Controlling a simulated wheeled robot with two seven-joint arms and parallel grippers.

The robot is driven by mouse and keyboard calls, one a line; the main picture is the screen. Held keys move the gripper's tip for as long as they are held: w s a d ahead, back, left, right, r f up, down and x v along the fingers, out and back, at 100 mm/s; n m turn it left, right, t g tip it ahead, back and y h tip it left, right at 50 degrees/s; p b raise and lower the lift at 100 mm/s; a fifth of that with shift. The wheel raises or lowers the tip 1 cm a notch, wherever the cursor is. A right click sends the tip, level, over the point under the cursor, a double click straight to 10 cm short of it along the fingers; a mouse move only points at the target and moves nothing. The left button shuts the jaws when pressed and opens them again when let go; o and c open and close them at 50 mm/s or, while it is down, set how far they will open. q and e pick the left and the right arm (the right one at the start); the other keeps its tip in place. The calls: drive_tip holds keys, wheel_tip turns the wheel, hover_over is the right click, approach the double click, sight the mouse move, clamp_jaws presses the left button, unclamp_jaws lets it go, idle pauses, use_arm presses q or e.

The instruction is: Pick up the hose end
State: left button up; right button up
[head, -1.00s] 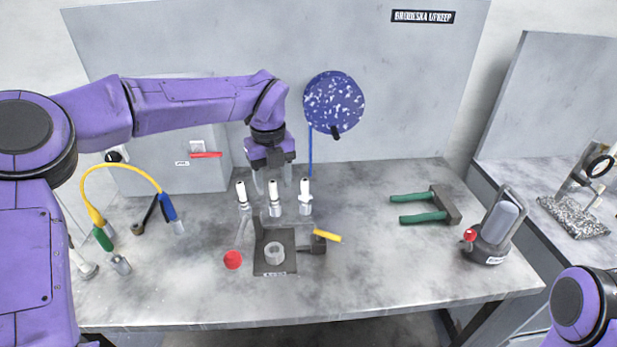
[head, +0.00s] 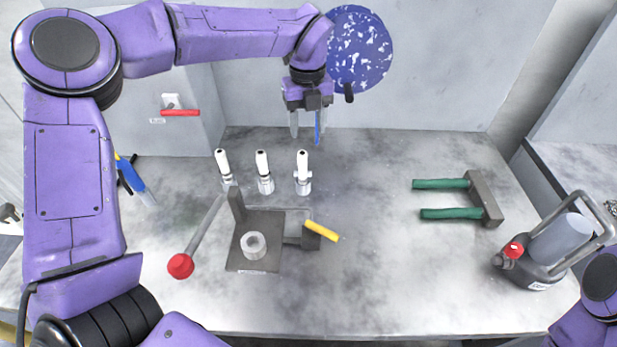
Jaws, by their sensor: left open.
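The yellow hose is mostly hidden behind my left arm. Its blue hose end (head: 136,180) shows just right of that arm, tilted, with a pale metal tip by the bench top. The hose's green end is hidden in this view. My left gripper (head: 309,128) is open and points down over the back of the bench, well to the right of the blue end and apart from it. A narrow blue strip shows between its fingers, seemingly behind them. Only a purple part of my right arm shows at the lower right; its gripper is out of view.
White-topped fittings (head: 264,172) stand mid-bench behind a dark fixture (head: 240,262) with a red-knobbed lever (head: 180,266) and yellow handle (head: 322,231). A green-handled tool (head: 450,214) and grey canister (head: 560,240) are at right. A speckled blue disc (head: 360,50) hangs behind. The front centre-right is clear.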

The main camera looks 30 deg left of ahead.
sight(303, 168)
use_arm(q)
drive_tip(key=f, duration=0.1)
drive_tip(key=f+b, duration=0.2)
drive_tip(key=shift+s+a, duration=0.1)
drive_tip(key=shift+a, duration=0.15)
drive_tip(key=f, duration=0.1)
drive_tip(key=f+p, duration=0.1)
drive_tip(key=f, duration=0.2)
drive_tip(key=shift+s+a+f, duration=0.1)
drive_tip(key=shift+a+f, duration=0.2)
drive_tip(key=f, duration=0.1)
drive_tip(key=f+p, duration=0.1)
drive_tip(key=f, duration=0.1)
drive_tip(key=f+p, duration=0.1)
drive_tip(key=f, duration=0.1)
drive_tip(key=shift+s+d, duration=0.15)
drive_tip(key=shift+s, duration=0.2)
drive_tip(key=shift+f, duration=0.45)
clamp_jaws()
use_arm(e)
drive_tip(key=shift+r, duration=0.15)
